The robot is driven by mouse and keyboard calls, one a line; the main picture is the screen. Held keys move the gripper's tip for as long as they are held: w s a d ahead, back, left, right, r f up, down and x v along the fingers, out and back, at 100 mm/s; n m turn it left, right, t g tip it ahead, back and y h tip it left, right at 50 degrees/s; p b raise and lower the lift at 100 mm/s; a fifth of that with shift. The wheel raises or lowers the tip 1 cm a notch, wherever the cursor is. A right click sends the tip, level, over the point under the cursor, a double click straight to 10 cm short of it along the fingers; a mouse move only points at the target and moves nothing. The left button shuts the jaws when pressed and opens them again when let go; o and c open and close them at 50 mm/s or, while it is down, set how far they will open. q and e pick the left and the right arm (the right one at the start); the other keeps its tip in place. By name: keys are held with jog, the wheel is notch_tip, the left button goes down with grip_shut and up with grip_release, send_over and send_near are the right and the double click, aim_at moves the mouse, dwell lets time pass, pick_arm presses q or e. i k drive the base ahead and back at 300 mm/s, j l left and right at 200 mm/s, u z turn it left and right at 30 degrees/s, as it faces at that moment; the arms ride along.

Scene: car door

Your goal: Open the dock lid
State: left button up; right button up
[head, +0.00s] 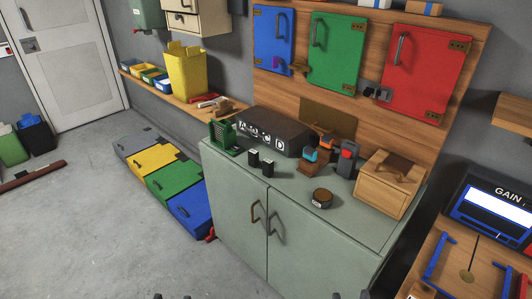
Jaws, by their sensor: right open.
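A dark box with the letters A, C and D (272,132) on its sloping front sits at the back of the grey-green cabinet top; it may be the dock, but no label says so. Its dark top looks closed. A wooden box (385,188) with a dark brown piece on top stands at the cabinet's right end. The tips of my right gripper (351,295) just show at the bottom edge, apart and empty. The tips of my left gripper (172,296) show at the bottom edge further left, also apart. Both are far from the boxes, and the rest of them is out of frame.
Blue, green and red doors hang behind. A bench with a GAIN device (497,204) stands right. The left floor is mostly clear.

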aim_at(284, 129)
jog(key=i+j+z, duration=0.15)
jog(key=i+j, duration=0.2)
jog(key=i, duration=0.15)
jog(key=i+j+z, duration=0.15)
jog(key=i+j, duration=0.25)
jog(key=i, duration=0.1)
